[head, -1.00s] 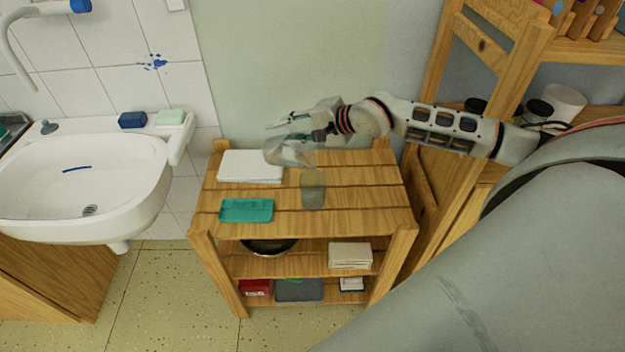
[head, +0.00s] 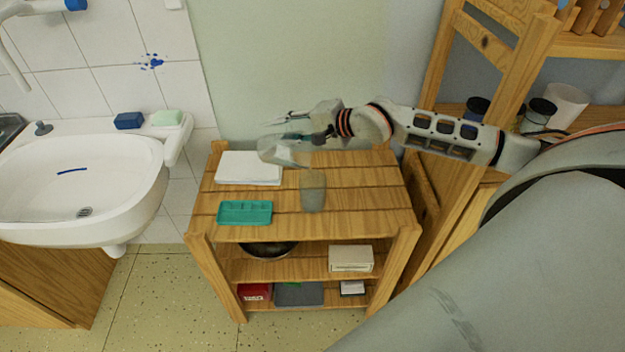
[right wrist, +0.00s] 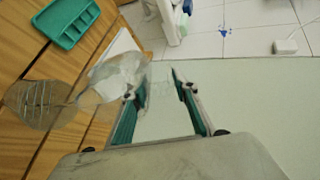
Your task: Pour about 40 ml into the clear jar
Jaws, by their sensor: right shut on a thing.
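The clear jar (head: 312,194) stands upright on the top of the wooden shelf unit and looks greyish; its fill level cannot be read. My right gripper (head: 305,127) is above and behind it, shut on a clear vessel (head: 278,150). The vessel is tilted, its lower right end close above the jar's rim; I cannot make out a stream. In the right wrist view, the vessel (right wrist: 115,75) shows left of my gripper (right wrist: 178,75), overlapping the jar (right wrist: 38,104). The exact grip contact is unclear. My left gripper is not in view.
A teal tray (head: 244,212) and white paper (head: 250,168) lie left of the jar. A sink (head: 80,185) stands at left. A wooden rack (head: 428,165) is close on the right. The shelf top's front right is clear.

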